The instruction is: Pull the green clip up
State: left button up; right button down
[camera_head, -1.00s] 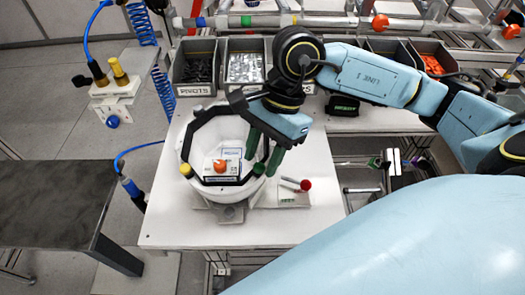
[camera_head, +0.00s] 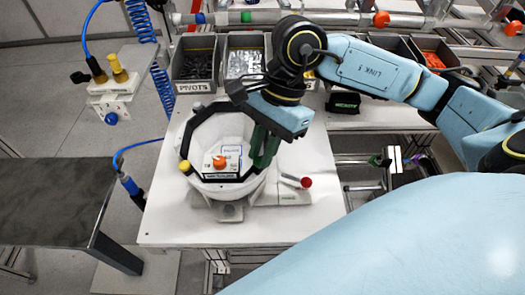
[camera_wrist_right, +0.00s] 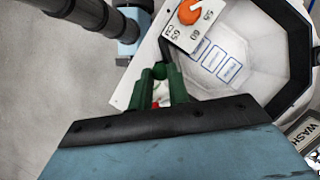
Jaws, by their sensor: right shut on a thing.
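My right gripper (camera_head: 264,148) has green fingers and is at the right rim of the white helmet shell fixture (camera_head: 222,130). In the right wrist view the gripper (camera_wrist_right: 159,80) is shut on a small green piece, the green clip (camera_wrist_right: 159,70), at the fingertips. The clip is mostly hidden by the same-coloured fingers; in the head view I cannot tell it apart from them. The round shell has a black rim and a panel with an orange dial (camera_head: 219,162) at its front. My left gripper is not in view.
A red-ended lever (camera_head: 305,182) lies on the white table (camera_head: 180,225) right of the shell. A yellow knob (camera_head: 185,166) is on the shell's front left. Bins of parts, one with grey pieces (camera_head: 243,62), line the back. The table's front left is clear.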

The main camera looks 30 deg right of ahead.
jog(key=shift+r, duration=0.25)
jog(key=c, duration=1.3)
grip_release()
jog(key=b+v, duration=0.1)
jog(key=v, duration=1.2)
jog(key=shift+d+r, duration=0.1)
jog(key=shift+d, duration=0.05)
